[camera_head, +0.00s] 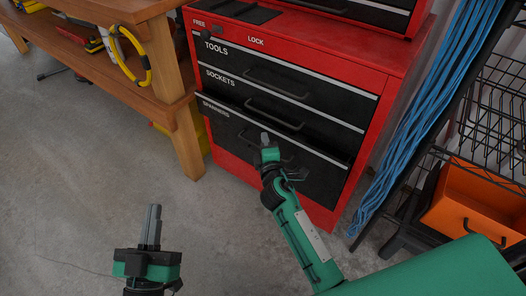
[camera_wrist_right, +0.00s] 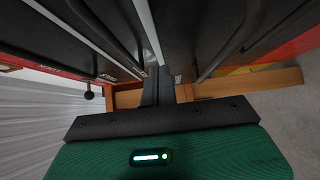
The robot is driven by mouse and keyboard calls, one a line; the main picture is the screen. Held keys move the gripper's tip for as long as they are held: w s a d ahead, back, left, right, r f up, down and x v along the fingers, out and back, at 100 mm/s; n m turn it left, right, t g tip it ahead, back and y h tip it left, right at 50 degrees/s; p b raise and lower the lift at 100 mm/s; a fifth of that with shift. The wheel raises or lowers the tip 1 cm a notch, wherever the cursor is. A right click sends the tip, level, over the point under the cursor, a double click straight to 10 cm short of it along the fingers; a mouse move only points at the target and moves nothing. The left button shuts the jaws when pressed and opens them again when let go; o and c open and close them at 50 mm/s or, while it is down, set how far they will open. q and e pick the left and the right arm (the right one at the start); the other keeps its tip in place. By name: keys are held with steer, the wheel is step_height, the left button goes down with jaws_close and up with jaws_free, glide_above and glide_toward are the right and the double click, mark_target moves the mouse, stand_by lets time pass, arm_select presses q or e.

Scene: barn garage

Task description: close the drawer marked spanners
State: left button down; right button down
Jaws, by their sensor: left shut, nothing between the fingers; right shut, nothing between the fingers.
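The drawer marked spanners (camera_head: 228,122) is the lowest labelled black drawer of the red tool cabinet (camera_head: 372,108). A dark line runs along its top edge, and its front seems to stand slightly out, though how far I cannot tell. My right gripper (camera_head: 265,140) is shut and empty in front of this drawer, partly hiding its handle (camera_head: 286,157). In the right wrist view my shut right fingers (camera_wrist_right: 158,86) are close to the dark drawer fronts; contact is unclear. My left gripper (camera_head: 152,226) is shut and empty over the floor, away from the cabinet.
The sockets drawer (camera_head: 240,88) and tools drawer (camera_head: 235,55) are above and look shut. A wooden workbench (camera_head: 188,140) with a yellow cable (camera_head: 146,66) stands left. Blue hoses (camera_head: 425,105) and an orange bin (camera_head: 470,200) are right. The concrete floor (camera_head: 75,180) is clear at left.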

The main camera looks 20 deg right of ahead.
mark_target(273, 131)
steer(key=shift+w+d, duration=0.65)
steer(key=shift+d, duration=0.15)
steer(key=shift+w+d+r, duration=0.1)
steer(key=shift+w+d, duration=0.1)
steer(key=shift+d, duration=0.05)
steer(key=shift+w+d, duration=0.35)
steer(key=shift+d, duration=0.1)
steer(key=shift+w+d, duration=0.25)
steer(key=shift+d, duration=0.1)
arm_select(q)
steer(key=shift+d+f+g, duration=0.35)
steer(key=shift+f+g, duration=0.15)
steer(key=shift+f, duration=0.35)
steer(key=shift+s+a, duration=0.1)
arm_select(e)
steer(key=shift+a, duration=0.1)
